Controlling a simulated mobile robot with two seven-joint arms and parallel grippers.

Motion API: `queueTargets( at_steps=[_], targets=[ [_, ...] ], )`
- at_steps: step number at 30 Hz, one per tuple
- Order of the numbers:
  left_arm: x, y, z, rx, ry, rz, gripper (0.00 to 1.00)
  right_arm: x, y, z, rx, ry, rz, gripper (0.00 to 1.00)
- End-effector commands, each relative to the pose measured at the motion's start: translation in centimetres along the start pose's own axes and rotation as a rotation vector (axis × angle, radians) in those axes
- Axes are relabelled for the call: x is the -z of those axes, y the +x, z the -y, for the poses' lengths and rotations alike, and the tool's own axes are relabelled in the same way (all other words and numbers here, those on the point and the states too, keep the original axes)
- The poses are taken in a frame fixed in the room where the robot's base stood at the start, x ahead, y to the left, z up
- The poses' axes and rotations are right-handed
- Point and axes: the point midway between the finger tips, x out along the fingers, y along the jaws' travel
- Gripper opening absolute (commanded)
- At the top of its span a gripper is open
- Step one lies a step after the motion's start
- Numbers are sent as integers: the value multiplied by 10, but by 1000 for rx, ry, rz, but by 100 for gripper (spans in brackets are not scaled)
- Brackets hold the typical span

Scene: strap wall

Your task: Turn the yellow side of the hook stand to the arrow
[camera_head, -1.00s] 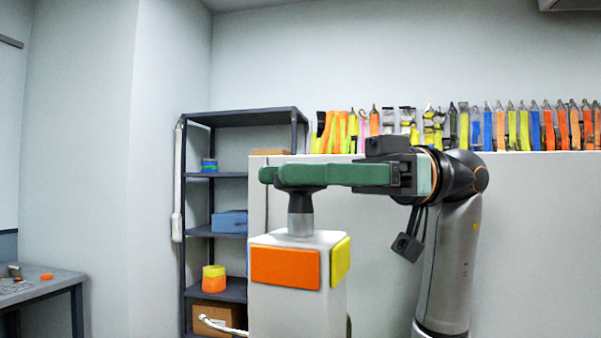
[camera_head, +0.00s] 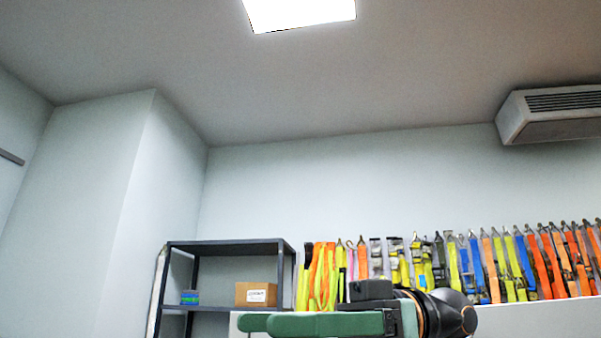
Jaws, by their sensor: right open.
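The hook stand is out of the frame now, below its lower edge, and so are its coloured sides. No arrow shows. My right gripper (camera_head: 262,324) is at the bottom edge, with long green fingers pointing left and a dark wrist on the right. It is open, and I see nothing between its fingers. Its lower part is cut off by the frame, so I cannot see how it sits relative to the stand. My left gripper is not in view.
A dark metal shelf (camera_head: 225,246) stands at the left with a cardboard box (camera_head: 256,294) and a coloured roll (camera_head: 189,297). Several coloured straps (camera_head: 515,265) hang along the wall behind a white panel (camera_head: 540,318). A ceiling lamp (camera_head: 300,10) and an air unit (camera_head: 555,115) are overhead.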

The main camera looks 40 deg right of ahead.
Motion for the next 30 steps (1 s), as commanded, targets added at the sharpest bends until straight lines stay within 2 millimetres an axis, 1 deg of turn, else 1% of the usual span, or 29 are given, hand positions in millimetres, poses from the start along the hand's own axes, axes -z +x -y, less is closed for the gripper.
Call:
queueTargets(
  at_steps=[1,10,15,21,24,30],
  targets=[
    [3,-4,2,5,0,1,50,14,1,5,0,-6,-1,88],
    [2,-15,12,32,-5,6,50,69,17,50,1,-7,0,88],
    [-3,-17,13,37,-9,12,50,84,30,86,1,-9,1,88],
    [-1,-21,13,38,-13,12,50,98,42,118,1,-5,1,88],
    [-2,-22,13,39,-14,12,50,102,45,126,1,-4,1,88],
    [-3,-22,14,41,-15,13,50,104,48,132,0,-1,1,88]
  ],
)
